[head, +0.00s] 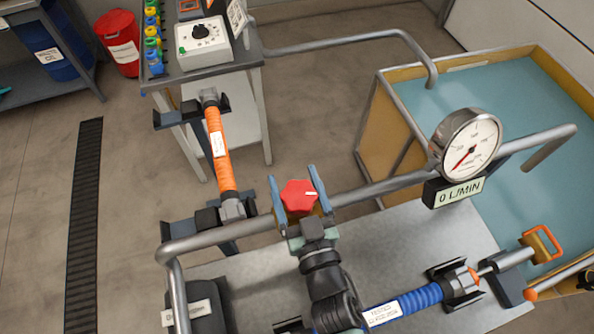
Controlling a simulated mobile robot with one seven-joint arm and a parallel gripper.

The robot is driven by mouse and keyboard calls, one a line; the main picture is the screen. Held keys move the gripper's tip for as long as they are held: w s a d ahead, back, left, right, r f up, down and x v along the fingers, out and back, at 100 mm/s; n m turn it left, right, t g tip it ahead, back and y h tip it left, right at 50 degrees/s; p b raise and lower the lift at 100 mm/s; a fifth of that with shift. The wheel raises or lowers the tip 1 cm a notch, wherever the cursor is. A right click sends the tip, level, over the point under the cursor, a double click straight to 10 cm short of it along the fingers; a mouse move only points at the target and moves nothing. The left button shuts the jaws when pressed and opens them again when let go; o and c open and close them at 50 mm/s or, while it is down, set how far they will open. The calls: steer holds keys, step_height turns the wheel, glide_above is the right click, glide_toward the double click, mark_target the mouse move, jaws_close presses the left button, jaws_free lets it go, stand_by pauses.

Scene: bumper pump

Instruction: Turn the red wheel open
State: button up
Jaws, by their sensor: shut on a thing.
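The red wheel (299,197) sits on the grey pipe near the middle of the head view, with a small white mark on its right side. My gripper (293,175) reaches it from below in the picture. Its two blue-grey fingers lie on the left and right of the wheel and are shut on it. The round gauge (468,143) on the pipe at right has a red needle, and the display (460,191) under it reads 0 L/MIN. The valve body under the wheel is mostly hidden by my gripper.
An orange hose (219,150) stands left of the wheel, and a blue hose (405,304) lies at lower right. A control box with a black knob (202,43) is at upper left. A blue-water tank (530,130) fills the right. A grey pipe (350,40) crosses behind.

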mark_target(283, 196)
steer(key=shift+s+a+n+g+y+p, duration=0.15)
steer(key=shift+n+g+y, duration=0.25)
steer(key=shift+n+y, duration=0.4)
steer(key=shift+a+n+g+y+p, duration=0.2)
steer(key=shift+n+g+y, duration=0.25)
steer(key=shift+y, duration=0.65)
steer(key=n+g+y+b, duration=0.2)
steer(key=y, duration=0.1)
steer(key=n+g+y, duration=0.1)
steer(key=n, duration=0.1)
steer(key=shift+s+a+f+g+y+b, duration=0.25)
steer(key=shift+a+f+g+y+b, duration=0.05)
steer(key=shift+g+b, duration=0.1)
steer(key=n+g+y+b, duration=0.2)
steer(key=g, duration=0.1)
steer(key=n+g+b, duration=0.1)
steer(key=shift+s+a+n+y, duration=0.25)
steer(key=shift+s+y, duration=0.05)
steer(key=shift+y, duration=0.1)
steer(key=shift+s+a+r+n+g+y+b, duration=0.2)
steer(key=shift+n+g+b, duration=0.3)
steer(key=shift+g, duration=0.5)
steer(key=shift+s+d+f+n+g+y+b, duration=0.15)
steer(key=shift+n+g+y+b, duration=0.2)
steer(key=shift+n+g, duration=0.45)
steer(key=shift+s+a+r+n+g+y+b, duration=0.2)
steer(key=shift+n+g+b, duration=0.25)
steer(key=shift+g, duration=0.7)
steer(key=shift+d+f, duration=0.1)
steer(key=shift+d, duration=0.05)
